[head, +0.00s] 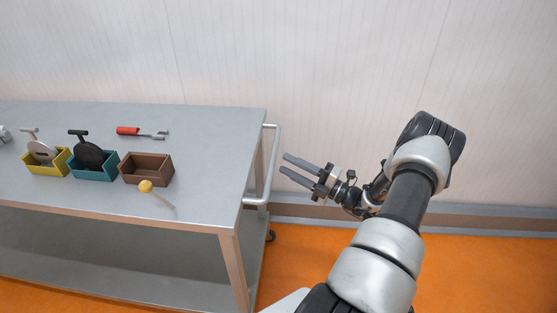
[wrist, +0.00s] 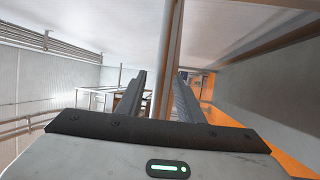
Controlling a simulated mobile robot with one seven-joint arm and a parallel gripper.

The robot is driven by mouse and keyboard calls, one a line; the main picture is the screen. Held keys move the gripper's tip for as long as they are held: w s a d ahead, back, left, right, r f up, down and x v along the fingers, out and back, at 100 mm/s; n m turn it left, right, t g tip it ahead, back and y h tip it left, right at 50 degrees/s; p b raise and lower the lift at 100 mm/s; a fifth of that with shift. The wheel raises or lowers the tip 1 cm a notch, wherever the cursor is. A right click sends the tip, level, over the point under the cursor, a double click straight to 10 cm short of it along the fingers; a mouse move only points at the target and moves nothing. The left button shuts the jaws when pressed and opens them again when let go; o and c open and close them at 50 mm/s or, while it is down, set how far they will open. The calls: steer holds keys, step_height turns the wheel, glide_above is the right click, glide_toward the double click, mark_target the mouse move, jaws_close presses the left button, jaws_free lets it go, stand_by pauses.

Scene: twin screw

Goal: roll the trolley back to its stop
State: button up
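The trolley is a grey metal two-shelf cart (head: 215,130) on the left of the head view, with a tubular push handle (head: 276,150) on its right end. My gripper (head: 284,164) is just right of the handle, pointing left towards it, with its two fingers apart. In the wrist view a long bar (wrist: 171,45) runs between the open fingers (wrist: 161,78). I cannot tell whether it is the handle or whether it touches them. No stop can be made out.
On the trolley top are a yellow box (head: 46,168), a teal box (head: 93,173), a brown box (head: 147,170), a red-handled tool (head: 128,131) and a yellow-knobbed stick (head: 146,186). A pale wall (head: 330,70) with a grey skirting stands behind. Orange floor (head: 480,265) is clear on the right.

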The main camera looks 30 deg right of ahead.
steer(key=v, duration=1.1)
steer(key=shift+s+d, duration=0.2)
steer(key=shift+s, duration=0.15)
